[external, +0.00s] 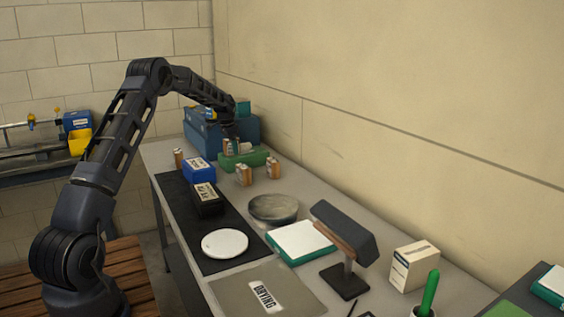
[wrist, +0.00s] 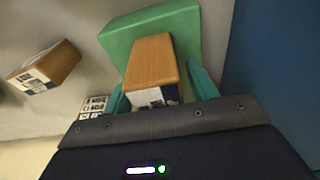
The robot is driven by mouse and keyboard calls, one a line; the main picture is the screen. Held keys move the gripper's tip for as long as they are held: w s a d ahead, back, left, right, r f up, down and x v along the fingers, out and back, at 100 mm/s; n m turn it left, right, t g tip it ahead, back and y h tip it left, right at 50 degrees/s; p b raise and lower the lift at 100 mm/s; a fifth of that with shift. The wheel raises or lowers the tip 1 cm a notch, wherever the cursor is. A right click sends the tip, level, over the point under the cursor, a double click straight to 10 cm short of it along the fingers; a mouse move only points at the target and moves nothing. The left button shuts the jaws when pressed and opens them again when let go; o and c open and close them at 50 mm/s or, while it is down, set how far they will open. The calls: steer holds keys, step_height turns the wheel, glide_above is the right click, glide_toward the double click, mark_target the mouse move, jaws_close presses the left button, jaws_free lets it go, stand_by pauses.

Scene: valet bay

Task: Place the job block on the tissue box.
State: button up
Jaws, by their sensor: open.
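A wood-coloured block with a printed white-and-blue label (wrist: 152,62), probably the job block, sits between the fingers of my gripper (wrist: 156,78) in the wrist view. My gripper is open around it, one teal finger on each side. The block is over the green box (wrist: 185,30), which may be the tissue box, and appears to rest on it. In the external view my gripper (external: 231,146) points down over the green box (external: 257,158) near the far end of the bench, and the fingers partly hide the block.
Similar labelled blocks stand nearby (external: 243,175), and one shows in the wrist view (wrist: 45,68). A large blue box (external: 204,137) is close behind the green box. Blue and black boxes, a round dish (external: 274,208) and a lamp (external: 345,238) stand nearer.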

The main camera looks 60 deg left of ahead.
steer(key=shift+r, duration=0.1)
steer(key=r, duration=0.3)
steer(key=s+r, duration=0.1)
steer(key=r, duration=0.7)
steer(key=shift+s, duration=0.3)
steer(key=shift+d+r, duration=0.1)
steer(key=shift+r, duration=0.5)
steer(key=d+r, duration=0.6)
steer(key=d, duration=0.5)
steer(key=d+r, duration=0.6)
steer(key=d, duration=0.4)
steer(key=s+d+r, duration=0.3)
steer(key=s+d, duration=0.2)
steer(key=d, duration=0.5)
steer(key=s+d+r, duration=0.3)
steer(key=s+d, duration=0.2)
steer(key=d, duration=0.5)
steer(key=s+d+t, duration=0.2)
steer(key=s+d, duration=1.2)
steer(key=s+d+f, duration=0.4)
steer(key=s, duration=0.4)
steer(key=s+d+f, duration=0.3)
steer(key=s+f, duration=0.1)
steer(key=s, duration=0.4)
steer(key=shift+s+d+f+t, duration=0.15)
steer(key=shift+d+f+t, duration=0.1)
steer(key=shift+d+t, duration=0.15)
